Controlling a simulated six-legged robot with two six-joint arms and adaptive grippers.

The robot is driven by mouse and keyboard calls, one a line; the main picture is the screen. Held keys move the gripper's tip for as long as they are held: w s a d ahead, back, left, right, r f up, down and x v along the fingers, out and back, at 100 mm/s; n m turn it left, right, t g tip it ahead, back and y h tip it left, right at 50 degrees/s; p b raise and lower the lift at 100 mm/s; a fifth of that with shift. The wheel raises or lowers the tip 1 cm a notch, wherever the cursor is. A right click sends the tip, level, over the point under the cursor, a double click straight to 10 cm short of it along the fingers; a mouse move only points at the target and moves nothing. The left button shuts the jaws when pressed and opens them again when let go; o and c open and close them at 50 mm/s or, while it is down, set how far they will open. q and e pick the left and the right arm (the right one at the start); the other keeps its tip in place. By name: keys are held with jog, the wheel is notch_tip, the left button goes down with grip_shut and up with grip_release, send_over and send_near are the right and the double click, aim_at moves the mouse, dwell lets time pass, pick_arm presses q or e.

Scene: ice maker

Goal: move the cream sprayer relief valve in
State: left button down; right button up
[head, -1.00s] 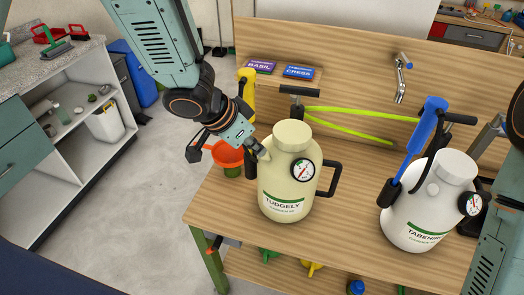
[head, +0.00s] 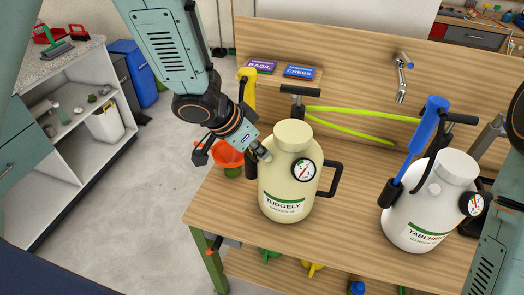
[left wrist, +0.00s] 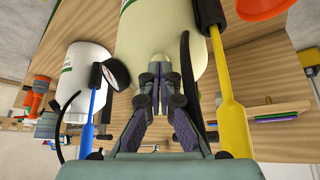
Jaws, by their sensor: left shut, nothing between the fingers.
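The cream sprayer (head: 287,185), labelled TUDGELY, stands upright on the wooden bench with a pressure gauge on its front and a black handle at its right. My left gripper (head: 262,153) is at its upper left shoulder, fingers shut with nothing between them. In the left wrist view the cream sprayer (left wrist: 135,35) fills the top middle. The closed fingertips (left wrist: 160,66) are at a small pale rounded knob, apparently the relief valve (left wrist: 161,52), on the sprayer's side. They look to be touching it, but I cannot be sure. My right gripper is not clearly in view.
A white sprayer (head: 412,225) with a blue wand (head: 417,140) stands to the right. A yellow wand (head: 247,92) and an orange funnel (head: 228,155) are close to my left gripper. A yellow-green hose (head: 362,122) lies behind. The bench front centre is clear.

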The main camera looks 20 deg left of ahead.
pick_arm(q)
jog(key=p+v, duration=0.3)
jog(key=v, duration=0.8)
jog(key=shift+r, duration=0.2)
jog(key=shift+a, duration=0.1)
